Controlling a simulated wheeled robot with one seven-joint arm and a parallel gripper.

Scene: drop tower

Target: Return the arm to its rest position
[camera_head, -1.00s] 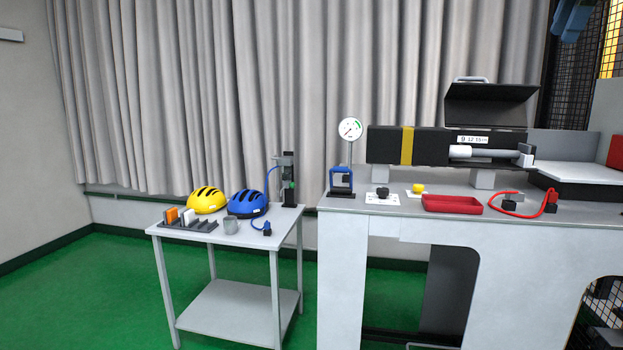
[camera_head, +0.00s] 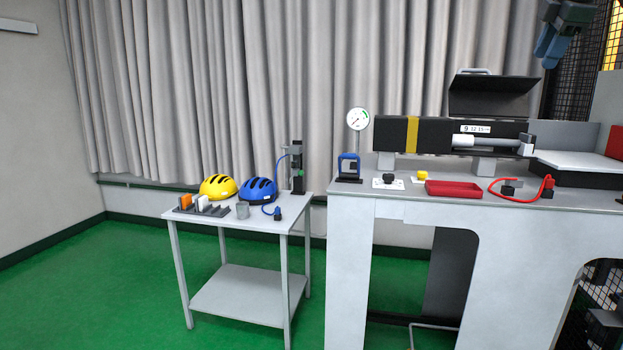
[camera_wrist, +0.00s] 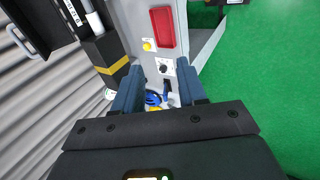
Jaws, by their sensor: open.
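My gripper (camera_head: 549,58) shows at the top right of the head view, high above the bench, with its blue fingers pointing down. In the wrist view, my gripper's (camera_wrist: 158,78) two fingers stand apart with nothing between them. The bench and its items lie well beyond the fingertips, so nothing touches them. The rest of my arm is mostly cut off by the picture's edge.
The white bench (camera_head: 350,215) bears a black box with a raised lid (camera_head: 490,97), a red tray (camera_head: 453,189), a dial gauge (camera_head: 358,118) and a red cable (camera_head: 520,196). A side table (camera_head: 215,218) holds yellow (camera_head: 217,185) and blue (camera_head: 259,190) helmets. Mesh stands behind at right.

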